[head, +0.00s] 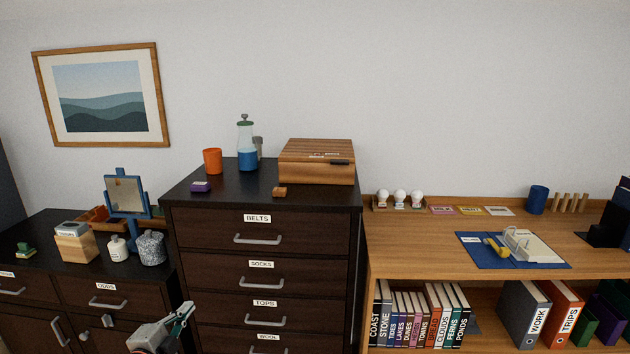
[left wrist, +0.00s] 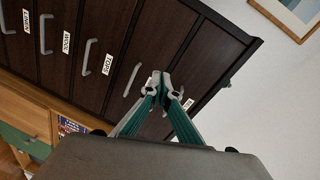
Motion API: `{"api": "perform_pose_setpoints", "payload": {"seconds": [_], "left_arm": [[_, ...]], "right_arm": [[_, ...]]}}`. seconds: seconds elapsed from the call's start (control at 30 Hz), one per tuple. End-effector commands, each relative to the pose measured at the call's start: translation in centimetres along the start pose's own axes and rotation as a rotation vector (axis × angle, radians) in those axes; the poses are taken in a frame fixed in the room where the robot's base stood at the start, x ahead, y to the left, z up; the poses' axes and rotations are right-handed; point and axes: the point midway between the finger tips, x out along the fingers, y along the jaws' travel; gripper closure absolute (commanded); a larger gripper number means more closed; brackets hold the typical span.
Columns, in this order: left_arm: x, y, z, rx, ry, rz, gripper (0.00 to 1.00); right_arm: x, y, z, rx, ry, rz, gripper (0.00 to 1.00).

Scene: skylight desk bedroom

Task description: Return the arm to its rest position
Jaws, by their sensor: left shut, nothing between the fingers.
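My left gripper (head: 184,312) shows at the bottom of the head view, in front of the dark dresser and left of its drawers. In the left wrist view its green fingers (left wrist: 161,84) meet at the tips, shut and empty. Behind them in that view is the dark dresser front (left wrist: 185,45) with labelled drawers and grey handles, seen tilted. I cannot tell how far the fingertips are from the dresser. My right gripper is not in view.
The tall dark dresser (head: 185,247) bears an orange cup (head: 212,161), a blue-filled bottle (head: 247,158) and a wooden box (head: 317,163). A lower dark cabinet (head: 75,290) with a small mirror (head: 125,195) stands left. A wooden shelf unit (head: 420,238) with books stands right.

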Motion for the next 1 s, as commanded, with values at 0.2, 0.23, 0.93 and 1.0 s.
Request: {"api": "perform_pose_setpoints", "payload": {"seconds": [0.2, 0.23, 0.93, 1.0], "left_arm": [[-8.4, 12.9, -4.0, -0.360, -0.022, 0.175, 1.00], [-9.7, 14.4, -4.6, -0.412, -0.030, 0.198, 1.00], [-28.1, 27.5, -10.7, -1.080, -0.259, 0.420, 1.00], [-28.1, 27.5, -10.7, -1.080, -0.259, 0.420, 1.00]], "right_arm": [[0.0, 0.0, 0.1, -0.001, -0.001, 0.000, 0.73], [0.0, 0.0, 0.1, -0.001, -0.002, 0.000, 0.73], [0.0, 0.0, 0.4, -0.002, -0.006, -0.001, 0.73], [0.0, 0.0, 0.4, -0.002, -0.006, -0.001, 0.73]]}}
